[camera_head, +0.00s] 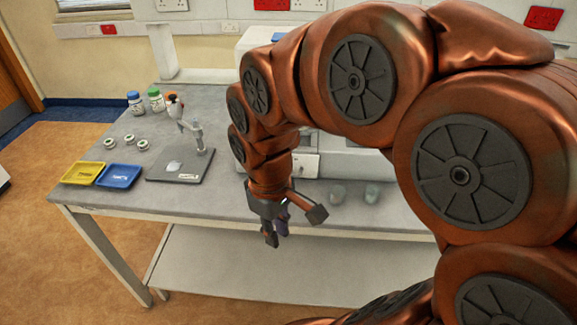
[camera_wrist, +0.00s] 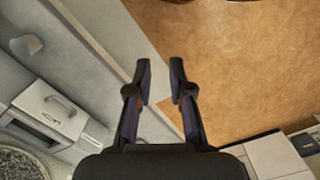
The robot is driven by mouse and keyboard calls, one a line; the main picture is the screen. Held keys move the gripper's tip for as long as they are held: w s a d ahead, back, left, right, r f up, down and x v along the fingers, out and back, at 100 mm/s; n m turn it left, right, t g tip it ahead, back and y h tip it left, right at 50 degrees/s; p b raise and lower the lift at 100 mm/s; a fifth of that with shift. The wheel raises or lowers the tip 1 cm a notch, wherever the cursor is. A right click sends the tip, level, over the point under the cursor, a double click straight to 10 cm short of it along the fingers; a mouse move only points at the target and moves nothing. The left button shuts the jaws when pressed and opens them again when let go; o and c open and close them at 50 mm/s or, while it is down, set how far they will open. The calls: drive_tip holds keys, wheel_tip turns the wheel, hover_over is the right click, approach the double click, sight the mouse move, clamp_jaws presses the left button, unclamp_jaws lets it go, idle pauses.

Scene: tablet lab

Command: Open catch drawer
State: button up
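A pale machine (camera_head: 335,158) stands on the bench, largely hidden behind my arm in the head view. A light drawer front (camera_head: 305,165) shows low on it, just right of my wrist. In the wrist view a box-like drawer front (camera_wrist: 45,108) with a small handle (camera_wrist: 58,101) lies at the left; it looks like the catch drawer, and I cannot tell whether it is fully shut. My gripper (camera_head: 293,222) hangs at the bench's front edge, pointing down. In the wrist view its fingers (camera_wrist: 160,84) are apart and empty, to the right of the drawer.
Two small translucent vessels (camera_head: 354,194) stand on the bench (camera_head: 230,195) right of my gripper. To the left are a stand with a dark base (camera_head: 181,168), a blue tray (camera_head: 119,176), a yellow tray (camera_head: 83,173), bottles and round lidded items. The bench front is clear.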

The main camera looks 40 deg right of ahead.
drive_tip(key=w+d+n+t, duration=0.1)
drive_tip(key=w+d+n, duration=0.1)
drive_tip(key=w+d, duration=0.3)
drive_tip(key=w+d+n, duration=0.2)
drive_tip(key=w+d, duration=0.2)
drive_tip(key=w, duration=0.4)
drive_tip(key=n+t+h, duration=0.1)
drive_tip(key=n, duration=0.1)
approach(293, 169)
drive_tip(key=s+a, duration=0.2)
drive_tip(key=s, duration=0.1)
drive_tip(key=f, duration=0.1)
drive_tip(key=f+p, duration=0.1)
drive_tip(key=d+f, duration=0.1)
drive_tip(key=f, duration=0.1)
drive_tip(key=shift+w+f, duration=0.1)
drive_tip(key=shift+w, duration=0.3)
drive_tip(key=shift+w+f+p, duration=0.25)
drive_tip(key=shift+f+p, duration=0.3)
drive_tip(key=shift+f, duration=0.7)
drive_tip(key=shift+c, duration=0.3)
clamp_jaws()
